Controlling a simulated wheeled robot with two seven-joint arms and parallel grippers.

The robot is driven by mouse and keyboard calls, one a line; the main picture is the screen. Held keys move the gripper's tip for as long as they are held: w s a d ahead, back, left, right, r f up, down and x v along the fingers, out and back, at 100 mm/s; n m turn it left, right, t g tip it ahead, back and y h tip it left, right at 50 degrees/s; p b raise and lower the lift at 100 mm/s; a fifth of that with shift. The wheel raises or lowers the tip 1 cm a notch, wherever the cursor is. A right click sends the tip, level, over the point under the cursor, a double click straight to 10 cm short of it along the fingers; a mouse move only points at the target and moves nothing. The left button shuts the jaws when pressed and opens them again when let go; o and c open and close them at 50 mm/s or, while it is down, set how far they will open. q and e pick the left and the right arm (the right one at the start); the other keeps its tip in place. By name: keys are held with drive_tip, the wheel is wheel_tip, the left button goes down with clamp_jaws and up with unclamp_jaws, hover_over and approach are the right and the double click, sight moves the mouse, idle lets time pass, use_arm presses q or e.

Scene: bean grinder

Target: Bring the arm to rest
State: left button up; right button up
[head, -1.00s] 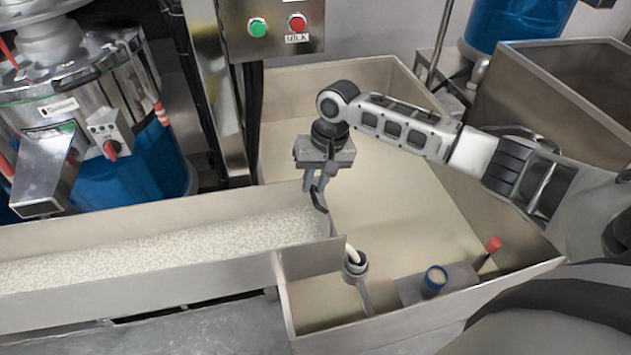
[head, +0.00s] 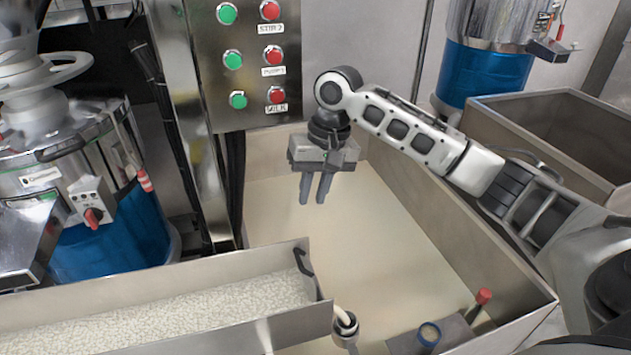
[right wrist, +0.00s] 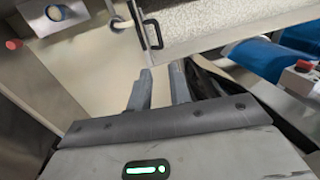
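My right gripper (head: 314,199) hangs with its fingers down over the cream-coloured tank (head: 370,240), empty. Its two fingers are a little apart, and the gap also shows in the right wrist view (right wrist: 158,85). A dark handle (head: 303,262) stands at the right end of the grain trough (head: 150,290). The gripper is above the handle and apart from it. The handle also shows in the right wrist view (right wrist: 152,30), beyond the fingertips. My left gripper is in neither view.
A control panel (head: 245,60) with green and red buttons stands behind the gripper. A blue and steel grinder (head: 110,240) is at left. A pipe (head: 345,322) and a red-tipped rod (head: 483,297) rise at the tank's front. Another steel bin (head: 560,120) stands at right.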

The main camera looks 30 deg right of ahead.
drive_tip(key=shift+v, duration=0.8)
drive_tip(key=s+a+f+n+t, duration=0.2)
drive_tip(key=s+a+f+n, duration=0.4)
drive_tip(key=s+a+f, duration=0.75)
drive_tip(key=s+d+f+t+h, duration=0.1)
drive_tip(key=s+d, duration=0.2)
drive_tip(key=s, duration=0.2)
drive_tip(key=s+d+f+h, duration=0.1)
drive_tip(key=s+d+f, duration=0.15)
drive_tip(key=s, duration=0.35)
drive_tip(key=w+a+f+t+y, duration=0.2)
drive_tip(key=w+a+f+t, duration=0.3)
drive_tip(key=w+f+t, duration=0.1)
drive_tip(key=shift+w+a+t+y, duration=0.2)
drive_tip(key=shift+t+y, duration=0.1)
drive_tip(key=shift+t, duration=0.1)
drive_tip(key=shift+r, duration=0.1)
